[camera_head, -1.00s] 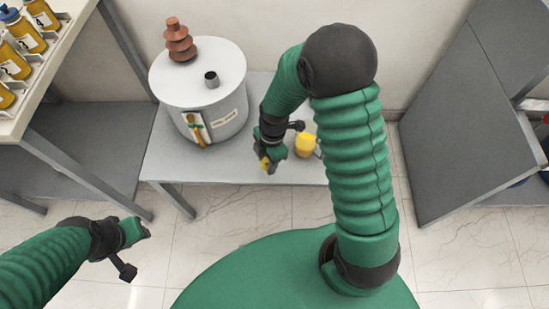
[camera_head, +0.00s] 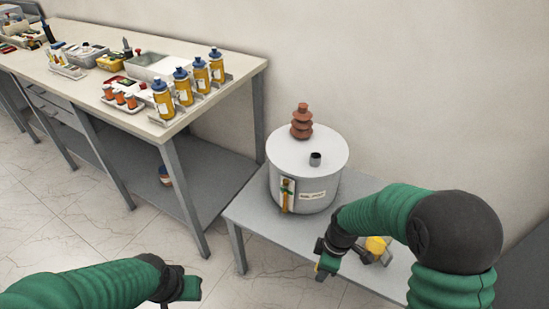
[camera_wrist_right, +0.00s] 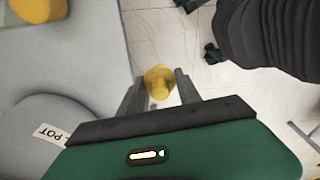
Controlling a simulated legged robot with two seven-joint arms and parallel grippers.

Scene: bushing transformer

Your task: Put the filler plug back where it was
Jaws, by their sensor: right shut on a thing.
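The oil pot (camera_head: 305,195), a white-grey cylinder, stands on a low grey table. Its lid carries a brown ribbed bushing (camera_head: 302,124) and a short open dark-rimmed filler neck (camera_head: 315,159). In the right wrist view, my right gripper (camera_wrist_right: 159,88) is shut on the yellow filler plug (camera_wrist_right: 159,76). In the head view, this gripper (camera_head: 326,265) is in front of the pot, to its lower right and apart from it; the plug is not clear there. My left gripper (camera_head: 190,288) is low at the bottom left, away from everything; its jaws are not clear.
A yellow container (camera_head: 376,245) sits on the low table (camera_head: 250,222), right of the pot and close behind my right gripper. A taller workbench (camera_head: 215,62) at left holds several yellow bottles with blue caps, trays and tools. The space above the pot's lid is clear.

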